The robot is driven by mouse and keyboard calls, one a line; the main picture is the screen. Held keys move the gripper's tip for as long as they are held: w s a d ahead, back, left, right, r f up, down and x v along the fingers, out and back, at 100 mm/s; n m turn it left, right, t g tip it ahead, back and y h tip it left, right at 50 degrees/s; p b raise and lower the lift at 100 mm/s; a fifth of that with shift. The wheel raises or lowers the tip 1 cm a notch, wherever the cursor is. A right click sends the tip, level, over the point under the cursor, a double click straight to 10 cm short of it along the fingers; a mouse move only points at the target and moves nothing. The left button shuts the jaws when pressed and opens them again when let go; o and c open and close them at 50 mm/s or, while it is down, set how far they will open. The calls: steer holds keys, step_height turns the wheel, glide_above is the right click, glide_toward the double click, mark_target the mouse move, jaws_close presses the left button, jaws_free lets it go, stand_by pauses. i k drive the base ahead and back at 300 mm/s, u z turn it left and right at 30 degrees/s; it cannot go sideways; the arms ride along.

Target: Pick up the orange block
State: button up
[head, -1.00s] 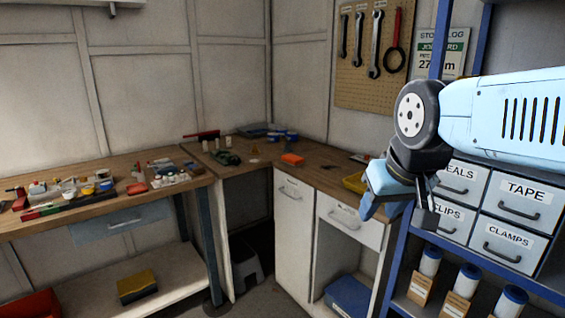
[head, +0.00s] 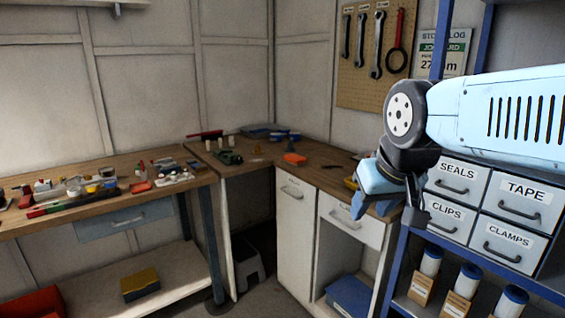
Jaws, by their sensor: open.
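The orange block (head: 294,158) lies on the wooden corner bench top (head: 318,172), to the left of my gripper in the head view. It is small, with nothing touching it that I can make out. My gripper (head: 388,212) is at the right, in front of the shelf rack, pointing down. It is open and empty, and well apart from the block. Part of the gripper is hidden behind its own blue housing.
A yellow tray (head: 351,182) sits partly hidden behind my gripper. Labelled drawers (head: 490,208) fill the blue rack at right. A green item (head: 229,157) and several small things lie left of the block. The left bench (head: 75,219) is cluttered.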

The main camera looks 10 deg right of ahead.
mark_target(297, 160)
steer(key=u, duration=1.35)
steer(key=i, duration=2.6)
steer(key=z, duration=1.6)
steer(key=i, duration=0.2)
steer(key=z, duration=1.6)
